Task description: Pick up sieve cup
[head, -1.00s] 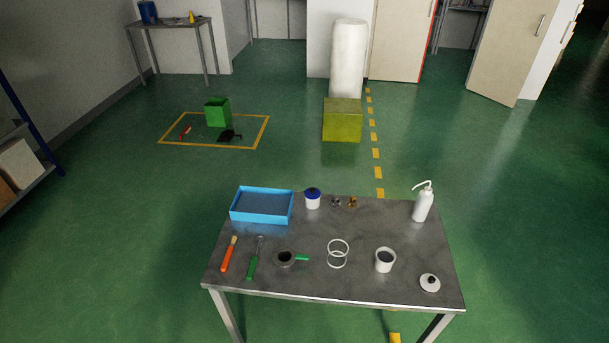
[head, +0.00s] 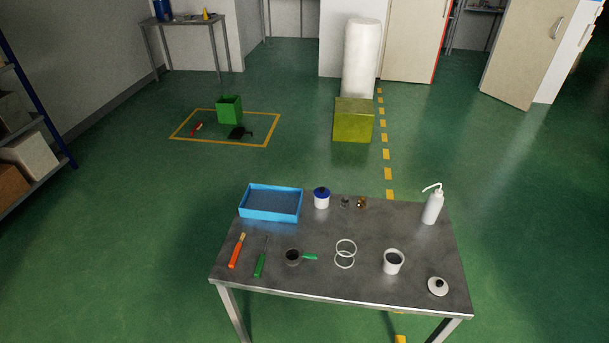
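A small round cup with a dark inside and a green handle (head: 293,257) sits at the front middle-left of the metal table (head: 330,286); its handle points right. It looks like the sieve cup, but it is too small to see any mesh. A white cup with a grey inside (head: 393,262) stands upright farther right, so I cannot be certain which of the two is the sieve cup. Neither of my grippers is in view.
On the table are an orange-handled brush (head: 237,251), a green-handled tool (head: 261,259), two pale rings (head: 345,255), a white lid (head: 438,286), a blue tray (head: 271,203), a blue-lidded jar (head: 321,198) and a white squeeze bottle (head: 432,205). Floor around the table is clear.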

